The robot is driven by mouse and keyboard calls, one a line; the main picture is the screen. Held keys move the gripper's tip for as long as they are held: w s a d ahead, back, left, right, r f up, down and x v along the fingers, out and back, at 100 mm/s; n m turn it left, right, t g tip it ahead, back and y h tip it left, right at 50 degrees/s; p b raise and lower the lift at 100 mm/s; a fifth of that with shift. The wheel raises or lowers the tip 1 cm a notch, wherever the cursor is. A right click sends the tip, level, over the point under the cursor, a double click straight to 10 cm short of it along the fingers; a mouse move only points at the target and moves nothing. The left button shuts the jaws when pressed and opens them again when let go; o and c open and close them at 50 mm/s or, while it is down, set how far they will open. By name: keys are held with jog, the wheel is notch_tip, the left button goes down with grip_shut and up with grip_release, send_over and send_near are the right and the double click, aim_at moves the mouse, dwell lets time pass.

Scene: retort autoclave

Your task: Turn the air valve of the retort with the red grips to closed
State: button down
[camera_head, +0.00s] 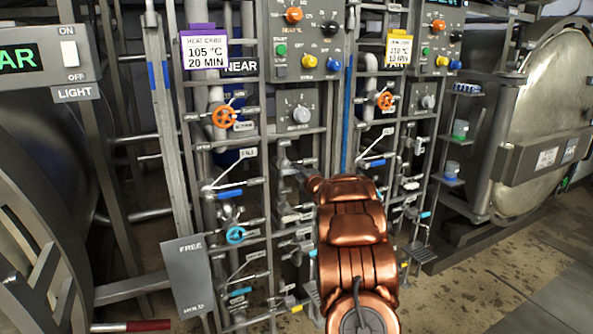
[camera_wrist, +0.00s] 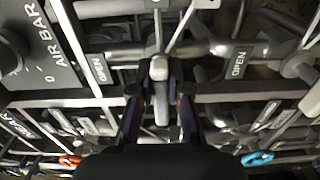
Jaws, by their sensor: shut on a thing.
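The grey lever (camera_wrist: 159,70) of a valve stands between my fingers in the wrist view. My gripper (camera_wrist: 160,98) is shut on this lever, one dark finger on each side. An OPEN label (camera_wrist: 98,68) lies left of it and another OPEN label (camera_wrist: 239,62) lies to the right. In the head view my copper arm reaches to the middle of the valve rack and hides the gripper and the held lever. A red grip (camera_head: 148,325) shows at the lower left, by the left retort (camera_head: 30,130).
A gauge marked AIR BAR (camera_wrist: 32,45) is left of the lever in the wrist view. The valve rack (camera_head: 262,185) has orange handwheels (camera_head: 226,116), blue-tipped levers (camera_head: 230,194) and many pipes close around my arm. Another retort door (camera_head: 545,115) is at the right, with open floor before it.

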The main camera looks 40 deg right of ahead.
jog(key=shift+r, duration=0.15)
jog(key=c, duration=1.1)
grip_release()
jog(key=shift+v, duration=6)
